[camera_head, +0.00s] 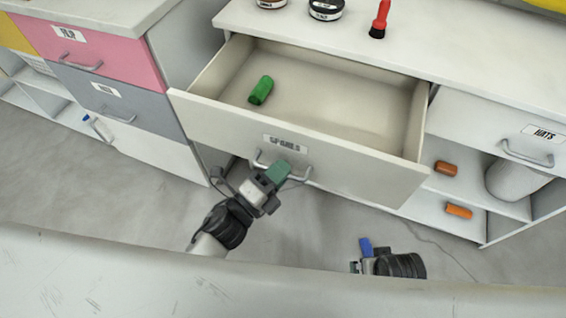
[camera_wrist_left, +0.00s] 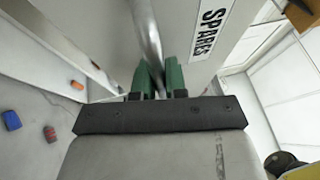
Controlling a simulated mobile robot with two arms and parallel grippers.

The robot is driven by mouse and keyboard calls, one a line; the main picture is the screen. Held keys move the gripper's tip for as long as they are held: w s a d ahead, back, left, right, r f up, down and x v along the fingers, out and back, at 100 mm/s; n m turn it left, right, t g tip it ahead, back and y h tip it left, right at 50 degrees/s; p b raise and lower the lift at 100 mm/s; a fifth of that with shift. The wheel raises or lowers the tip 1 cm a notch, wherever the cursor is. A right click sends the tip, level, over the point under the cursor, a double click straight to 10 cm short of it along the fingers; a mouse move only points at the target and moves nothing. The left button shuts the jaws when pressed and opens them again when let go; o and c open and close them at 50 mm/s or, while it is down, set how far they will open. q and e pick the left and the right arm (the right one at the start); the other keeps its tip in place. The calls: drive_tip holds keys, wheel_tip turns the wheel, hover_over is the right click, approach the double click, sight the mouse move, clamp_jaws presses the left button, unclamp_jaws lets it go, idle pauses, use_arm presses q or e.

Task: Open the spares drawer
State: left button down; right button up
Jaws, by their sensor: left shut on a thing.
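The spares drawer (camera_head: 225,115) is pulled well out of the white cabinet, and its inside shows. A green block (camera_head: 261,90) lies in it towards the left. Its front bears a SPARES label (camera_head: 284,143) and a silver bar handle (camera_head: 302,178). My left gripper (camera_head: 280,170) is shut on the handle from in front. In the left wrist view the two green fingers (camera_wrist_left: 158,80) close around the handle bar (camera_wrist_left: 146,30), with the label (camera_wrist_left: 208,32) to the right. My right gripper (camera_head: 366,250), with a blue fingertip, is low in the head view, apart from the drawer; its opening is unclear.
Pink (camera_head: 90,45) and grey (camera_head: 120,98) drawers are at left. Tins (camera_head: 326,9) and a red-handled brush (camera_head: 380,18) stand on the cabinet top. Grey floor lies below.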

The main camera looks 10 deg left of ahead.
use_arm(q)
drive_tip(key=shift+s+a, duration=0.15)
drive_tip(key=shift+s, duration=0.3)
use_arm(e)
drive_tip(key=shift+s+d+f, duration=0.1)
drive_tip(key=shift+f, duration=0.1)
use_arm(q)
drive_tip(key=c, duration=1.2)
unclamp_jaws()
use_arm(e)
drive_tip(key=shift+r, duration=0.15)
drive_tip(key=shift+s, duration=0.1)
use_arm(q)
drive_tip(key=v, duration=1)
drive_tip(key=shift+s+a, duration=0.2)
drive_tip(key=shift+s, duration=0.15)
use_arm(e)
drive_tip(key=shift+r, duration=0.8)
drive_tip(key=shift+f, duration=0.15)
